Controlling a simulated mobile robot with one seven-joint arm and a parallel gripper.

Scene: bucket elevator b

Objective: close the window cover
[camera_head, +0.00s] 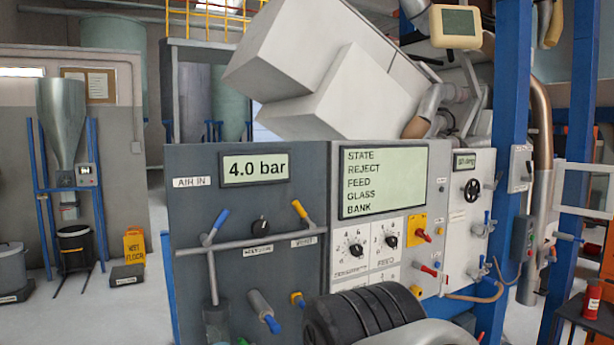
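I cannot pick out a window cover for certain in this view. A dark grey control panel (290,200) stands in front of me with a 4.0 bar display (255,168). A lighter panel beside it carries a screen (383,181) reading STATE, REJECT, FEED, GLASS, BANK. Two large pale boxes (345,95) sit tilted above the panels. A black ribbed part and a pale curved part at the bottom centre look like my own arm and hide the lower panel. My gripper's fingers are not visible.
Blue posts (510,120) stand at right.

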